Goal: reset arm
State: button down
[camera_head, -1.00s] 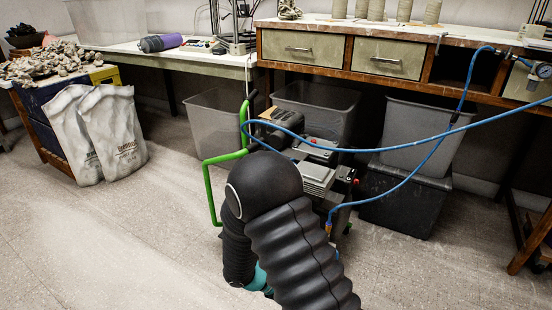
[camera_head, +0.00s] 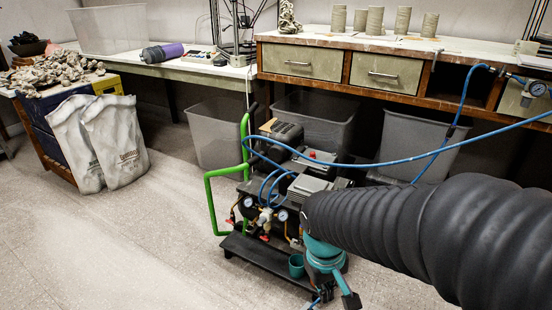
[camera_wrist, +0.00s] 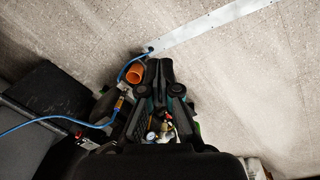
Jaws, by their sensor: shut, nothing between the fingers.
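My gripper (camera_wrist: 159,66) shows in the middle of the wrist view, its dark fingers together with nothing held. In the head view my arm, in a black ribbed sleeve, reaches in from the lower right. Its teal wrist end is in front of the compressor cart (camera_head: 262,250), over the floor. The sleeve hides the right part of the cart. In the wrist view, the gripper is in front of parts of the cart, and I cannot tell its distance from them.
A blue hose (camera_head: 400,160) runs from the cart to the workbench (camera_head: 345,45). The cart has a green handle (camera_head: 208,200). Grey bins (camera_head: 213,130) stand under the benches. White sacks (camera_head: 115,145) lean at the left. The floor (camera_head: 120,245) at the front left is clear.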

jog(key=s+d+r+m+t+p, duration=0.1)
jog(key=s+d+r+m+t, duration=0.1)
jog(key=r, duration=0.6)
jog(key=s+d+r+m+t+y+p, duration=0.1)
jog(key=s+d+r+m+t+p, duration=0.1)
jog(key=r, duration=0.5)
jog(key=shift+s+d+r+t, duration=0.4)
jog(key=shift+s+d+t, duration=0.3)
jog(key=shift+s, duration=0.05)
